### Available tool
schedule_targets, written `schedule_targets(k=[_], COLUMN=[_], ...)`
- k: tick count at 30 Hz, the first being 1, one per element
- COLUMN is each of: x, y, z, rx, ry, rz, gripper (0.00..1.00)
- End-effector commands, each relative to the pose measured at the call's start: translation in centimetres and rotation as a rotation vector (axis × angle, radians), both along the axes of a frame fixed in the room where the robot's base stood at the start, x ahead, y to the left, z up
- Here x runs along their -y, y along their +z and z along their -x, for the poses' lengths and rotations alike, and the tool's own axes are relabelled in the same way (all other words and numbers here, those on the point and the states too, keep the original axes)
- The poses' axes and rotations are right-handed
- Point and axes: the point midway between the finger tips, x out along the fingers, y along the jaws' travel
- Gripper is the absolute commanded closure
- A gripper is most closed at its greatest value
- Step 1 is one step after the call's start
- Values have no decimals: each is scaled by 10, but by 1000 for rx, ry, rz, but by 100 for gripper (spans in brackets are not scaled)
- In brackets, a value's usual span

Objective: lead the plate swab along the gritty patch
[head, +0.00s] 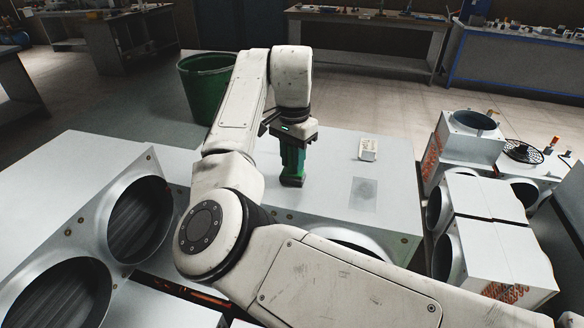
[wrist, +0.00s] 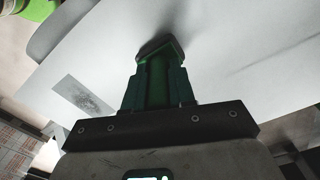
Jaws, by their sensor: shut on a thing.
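My gripper (head: 294,160) points down over the pale metal plate (head: 325,180) and is shut on the plate swab. The swab shows in the wrist view as a green body (wrist: 157,75) between the dark fingers, with a dark wider foot at its end. The foot is at or very close to the plate; I cannot tell whether it touches. The gritty patch (head: 364,193) is a grey square with a darker speckled middle, to the right of my gripper in the head view. In the wrist view the patch (wrist: 83,96) lies left of the swab, apart from it.
A small whitish block (head: 368,148) stands on the plate behind the patch. A green bin (head: 203,88) stands on the floor behind the plate. Metal duct boxes with round openings (head: 140,218) lie front left, and more boxes (head: 490,235) stand at the right.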

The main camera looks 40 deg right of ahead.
Motion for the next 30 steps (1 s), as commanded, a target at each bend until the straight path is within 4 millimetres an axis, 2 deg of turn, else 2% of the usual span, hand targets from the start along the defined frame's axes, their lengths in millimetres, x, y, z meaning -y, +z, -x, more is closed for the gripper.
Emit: schedule_targets(k=[1, 6, 17, 30], x=[0, 0, 0, 0], y=[0, 0, 3, 35], z=[0, 0, 0, 0], rx=[0, 0, 0, -1], ry=[0, 0, 0, -1], rz=[0, 0, 0, 0], gripper=[85, 100, 100, 100])
